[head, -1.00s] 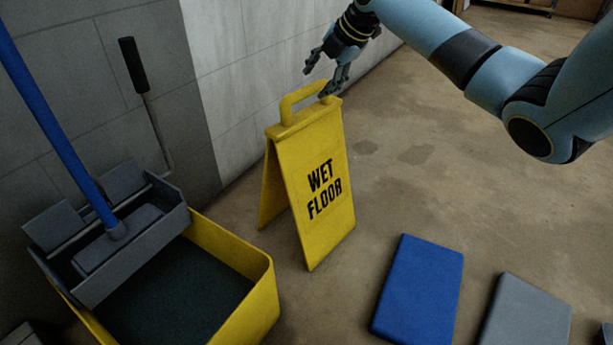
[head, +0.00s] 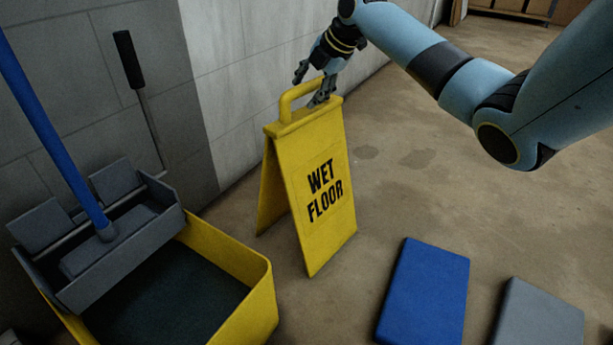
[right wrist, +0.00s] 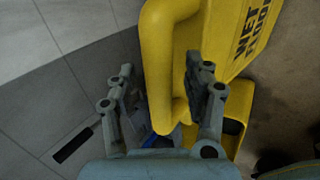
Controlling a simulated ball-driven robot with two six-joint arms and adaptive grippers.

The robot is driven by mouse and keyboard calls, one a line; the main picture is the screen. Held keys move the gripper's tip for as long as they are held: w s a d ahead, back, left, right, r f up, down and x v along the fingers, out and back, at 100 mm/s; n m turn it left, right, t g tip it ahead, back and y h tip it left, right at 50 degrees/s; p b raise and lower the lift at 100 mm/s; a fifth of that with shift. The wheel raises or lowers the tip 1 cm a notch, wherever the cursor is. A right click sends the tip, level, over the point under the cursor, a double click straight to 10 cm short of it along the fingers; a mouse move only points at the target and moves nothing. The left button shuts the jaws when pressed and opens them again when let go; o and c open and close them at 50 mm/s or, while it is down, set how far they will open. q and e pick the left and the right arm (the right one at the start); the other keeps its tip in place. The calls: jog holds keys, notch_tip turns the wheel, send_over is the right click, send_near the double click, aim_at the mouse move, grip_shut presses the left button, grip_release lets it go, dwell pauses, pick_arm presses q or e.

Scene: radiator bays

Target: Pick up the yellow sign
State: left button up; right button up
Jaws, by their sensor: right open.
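The yellow sign (head: 320,200), lettered "WET FLOOR", stands upright and spread on the floor, with a loop handle (head: 290,98) on top. My right gripper (head: 309,88) is at the handle, with its fingers open. My left gripper is not in view.
A yellow mop bucket (head: 262,290) with a grey wringer (head: 120,250) and a blue mop handle (head: 50,120) stands left of the sign. A blue pad (head: 425,290) and a grey pad (head: 540,315) lie at right. A wall (head: 245,90) rises behind.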

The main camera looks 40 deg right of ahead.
jog(key=shift+c, duration=0.2)
grip_shut()
